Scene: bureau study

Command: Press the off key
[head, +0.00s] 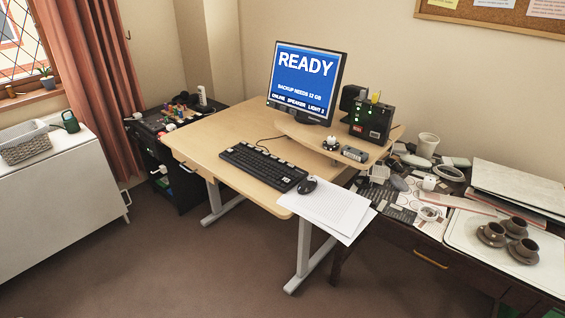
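I cannot make out a key marked off anywhere in the head view. A black keyboard (263,166) lies on the light wood desk (215,139), its key labels too small to read. A black box with green lights (370,121) stands at the desk's back right; any markings on it are unreadable. A monitor (306,82) shows READY, "BACKUP NEEDS 12 GB" and a line with ONLINE, SPEAKER and LIGHT. A small device (354,154) sits on the raised shelf in front of the black box. Neither of my grippers is in view.
A mouse (307,185) and papers (328,207) lie at the desk's front right. A cluttered dark table with a tray (466,236) of brown cups stands right. A dark cart (176,180) stands left of the desk, a white cabinet (62,194) further left. The carpet (190,265) in front is clear.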

